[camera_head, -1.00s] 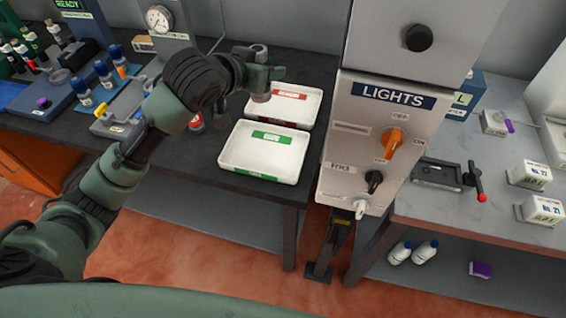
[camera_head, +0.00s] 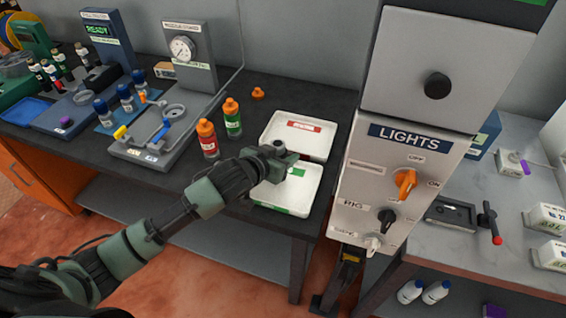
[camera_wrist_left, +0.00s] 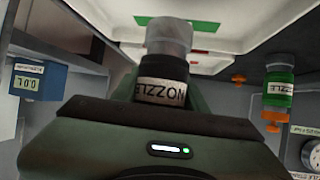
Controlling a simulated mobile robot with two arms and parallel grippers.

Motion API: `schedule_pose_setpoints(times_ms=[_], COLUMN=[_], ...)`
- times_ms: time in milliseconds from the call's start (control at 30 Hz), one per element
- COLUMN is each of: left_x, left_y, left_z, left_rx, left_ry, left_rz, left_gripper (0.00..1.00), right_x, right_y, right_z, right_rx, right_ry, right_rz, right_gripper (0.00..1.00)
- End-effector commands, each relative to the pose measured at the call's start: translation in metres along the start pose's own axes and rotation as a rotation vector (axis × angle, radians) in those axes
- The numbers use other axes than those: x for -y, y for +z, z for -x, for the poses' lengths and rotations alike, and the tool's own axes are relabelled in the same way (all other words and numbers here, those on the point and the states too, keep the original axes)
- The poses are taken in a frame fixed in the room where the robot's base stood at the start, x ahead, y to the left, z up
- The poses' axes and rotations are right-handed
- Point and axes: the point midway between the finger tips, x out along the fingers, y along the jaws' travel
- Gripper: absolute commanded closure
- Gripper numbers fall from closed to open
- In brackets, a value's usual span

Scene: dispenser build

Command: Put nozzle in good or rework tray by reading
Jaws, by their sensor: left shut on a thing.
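My left gripper (camera_head: 284,158) is over the inner part of the white tray with the green label (camera_head: 284,208), near its back edge. In the left wrist view it is shut on the nozzle (camera_wrist_left: 167,72), a dark piece with a white "NOZZLE" label and a pale grey end. In the head view the nozzle is hidden or too small to make out. The white tray with the red label (camera_head: 318,148) stands just behind the green-label tray. Both trays look empty where visible. The pressure gauge (camera_head: 182,48) stands at the back left; its reading is too small to tell. My right gripper is not in view.
A red bottle (camera_head: 208,142) and a green bottle (camera_head: 232,120), both orange-topped, stand left of the trays. A small orange part (camera_head: 258,93) lies behind. The tall lights panel (camera_head: 400,170) stands close on the right.

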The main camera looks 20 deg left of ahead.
Motion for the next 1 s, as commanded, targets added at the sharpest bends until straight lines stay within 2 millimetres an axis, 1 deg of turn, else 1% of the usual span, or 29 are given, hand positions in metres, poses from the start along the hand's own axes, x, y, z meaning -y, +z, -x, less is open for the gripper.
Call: schedule_pose_setpoints(times_ms=[100,233,667,700,733,767,1000], left_x=[0.000,0.000,0.000,0.000,0.000,0.000,0.000], left_y=[0.014,0.025,0.030,0.033,0.033,0.033,0.033], left_z=[-0.008,-0.014,-0.017,-0.017,-0.017,-0.017,-0.017], left_rx=[-0.002,-0.003,-0.005,0.002,0.002,0.002,0.002], left_ry=[0.000,0.001,0.001,0.000,0.000,0.000,0.000], left_rz=[0.000,-0.001,-0.001,-0.001,-0.001,-0.001,-0.001], left_gripper=[1.00,1.00,1.00,0.48,0.40,0.35,0.35], right_x=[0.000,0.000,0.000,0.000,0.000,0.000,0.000], right_y=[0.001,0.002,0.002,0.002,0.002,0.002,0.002], right_z=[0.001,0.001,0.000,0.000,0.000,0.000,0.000], right_rx=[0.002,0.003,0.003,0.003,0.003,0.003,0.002], right_ry=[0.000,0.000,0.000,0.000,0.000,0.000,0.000], right_rz=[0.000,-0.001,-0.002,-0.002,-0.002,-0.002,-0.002], right_gripper=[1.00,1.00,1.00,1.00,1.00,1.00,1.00])
